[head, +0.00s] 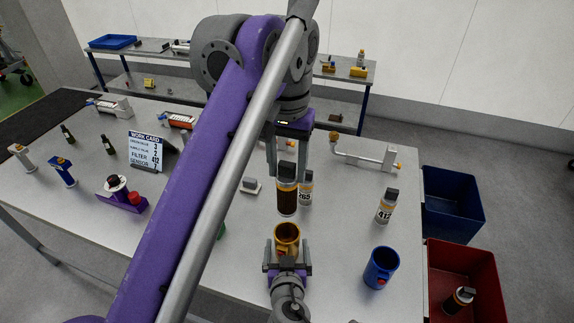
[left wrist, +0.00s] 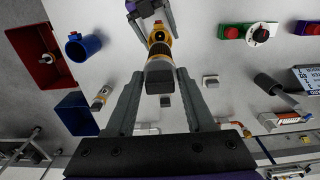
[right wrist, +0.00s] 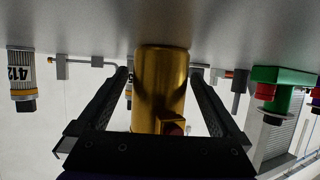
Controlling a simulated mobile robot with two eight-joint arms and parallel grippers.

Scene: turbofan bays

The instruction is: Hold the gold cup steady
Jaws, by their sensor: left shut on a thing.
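The gold cup (head: 287,238) stands upright on the grey table; it fills the middle of the right wrist view (right wrist: 160,85), with a dark red button on its side. My right gripper (head: 288,265) has its fingers on either side of the cup, with narrow gaps showing, so it looks open around it. My left gripper (head: 288,145) is shut on a dark brown filter (head: 287,196) with a black cap and holds it upright above the cup. The filter also shows in the left wrist view (left wrist: 160,72). Its lower end seems just clear of the cup's rim.
A filter marked 265 (head: 306,188) stands close behind the held one. A filter marked 412 (head: 387,206) and a blue cup (head: 381,267) stand to the right. Blue (head: 453,203) and red (head: 462,262) bins are beyond the table's right edge. A work card (head: 146,151) stands left.

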